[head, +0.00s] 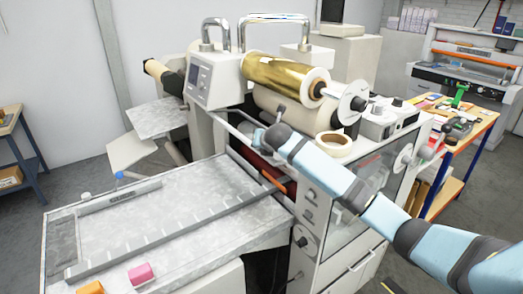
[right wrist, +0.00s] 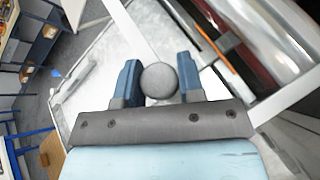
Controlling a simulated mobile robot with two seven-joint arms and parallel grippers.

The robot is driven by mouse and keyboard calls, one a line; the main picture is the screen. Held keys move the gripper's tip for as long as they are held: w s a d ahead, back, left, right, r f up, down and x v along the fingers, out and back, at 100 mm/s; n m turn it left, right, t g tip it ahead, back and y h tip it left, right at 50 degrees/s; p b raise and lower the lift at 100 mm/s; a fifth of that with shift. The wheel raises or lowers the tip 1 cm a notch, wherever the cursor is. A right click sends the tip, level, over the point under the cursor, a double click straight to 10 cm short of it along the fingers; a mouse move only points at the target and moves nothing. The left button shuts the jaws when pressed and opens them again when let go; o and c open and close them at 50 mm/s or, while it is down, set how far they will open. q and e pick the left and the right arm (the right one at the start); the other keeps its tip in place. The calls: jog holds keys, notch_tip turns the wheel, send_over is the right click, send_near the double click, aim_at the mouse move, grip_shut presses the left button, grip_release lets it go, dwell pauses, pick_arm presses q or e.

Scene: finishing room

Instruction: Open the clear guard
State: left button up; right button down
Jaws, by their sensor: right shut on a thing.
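The clear guard (head: 238,132) is at the infeed side of the laminating machine in the head view. I make out a pale bar of its frame; its see-through pane is hard to tell. In the right wrist view a pale bar (right wrist: 127,24) runs up from a round grey knob (right wrist: 159,80). My right gripper (head: 260,138) reaches in from the right, low in front of the gold roll. In the right wrist view its two blue fingers (right wrist: 158,84) are shut on the knob, one on each side. The gripper hides the knob in the head view. My left gripper is not in view.
The feed table (head: 185,215) extends toward the front left, with a pink block (head: 141,273) and a yellow block (head: 90,287) at its near edge. The gold foil roll (head: 285,75) sits above the gripper. A tape roll (head: 333,144) lies beside my right arm.

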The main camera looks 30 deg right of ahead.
jog(key=shift+d+r, duration=0.35)
jog(key=shift+r, duration=0.4)
jog(key=c, duration=0.8)
grip_release()
jog(key=shift+o, duration=0.2)
jog(key=shift+f, duration=0.15)
jog(key=shift+s, duration=0.15)
jog(key=b+v, duration=0.2)
jog(key=v, duration=1.1)
jog(key=shift+r+b, duration=0.3)
jog(key=shift+b, duration=0.05)
